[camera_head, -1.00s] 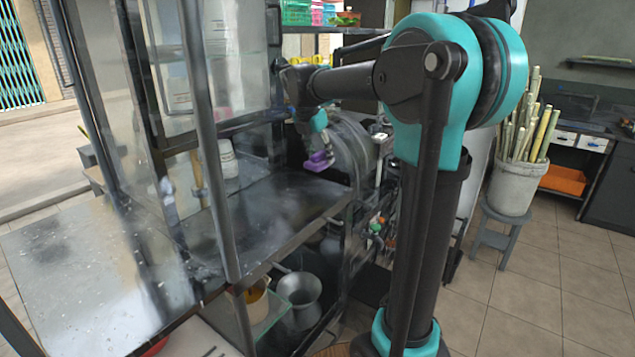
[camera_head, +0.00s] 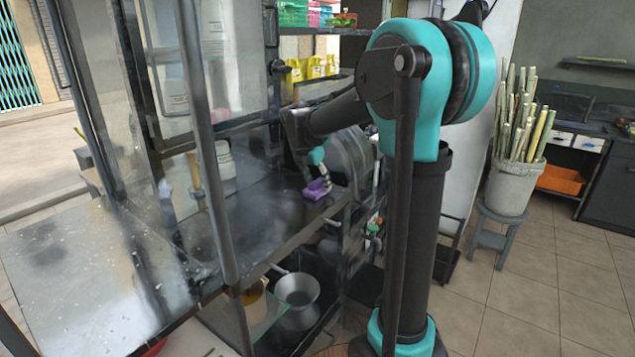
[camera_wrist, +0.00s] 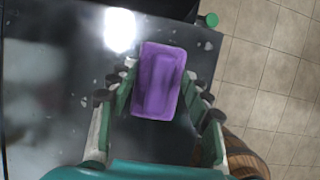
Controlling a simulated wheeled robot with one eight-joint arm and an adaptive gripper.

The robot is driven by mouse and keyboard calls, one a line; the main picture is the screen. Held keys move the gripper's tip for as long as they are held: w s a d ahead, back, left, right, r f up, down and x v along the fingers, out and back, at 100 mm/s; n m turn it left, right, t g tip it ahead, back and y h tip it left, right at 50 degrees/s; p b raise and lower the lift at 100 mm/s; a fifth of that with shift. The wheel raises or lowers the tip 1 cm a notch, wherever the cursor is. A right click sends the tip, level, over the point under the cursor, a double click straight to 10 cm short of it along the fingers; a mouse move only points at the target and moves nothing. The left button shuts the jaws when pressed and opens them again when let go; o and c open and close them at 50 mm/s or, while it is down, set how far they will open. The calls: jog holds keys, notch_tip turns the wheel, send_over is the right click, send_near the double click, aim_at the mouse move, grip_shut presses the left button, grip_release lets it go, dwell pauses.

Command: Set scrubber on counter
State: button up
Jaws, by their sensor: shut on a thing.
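The purple scrubber (camera_wrist: 160,82) is a small block between the fingers of my gripper (camera_wrist: 166,95) in the wrist view. My gripper (camera_head: 322,178) is shut on it in the head view, where the scrubber (camera_head: 316,190) is at the dark counter (camera_head: 262,215), close to its right edge. It appears at or just above the surface; I cannot tell if it touches. The dark counter (camera_wrist: 55,100) also fills the left of the wrist view.
Glass panels and a metal post (camera_head: 208,150) stand left of the arm. A metal pot (camera_head: 297,290) sits on the shelf below. A bucket of canes (camera_head: 512,187) stands on a stool at right. The counter's middle is clear.

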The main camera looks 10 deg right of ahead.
jog(key=o, duration=1)
jog(key=v, duration=1.2)
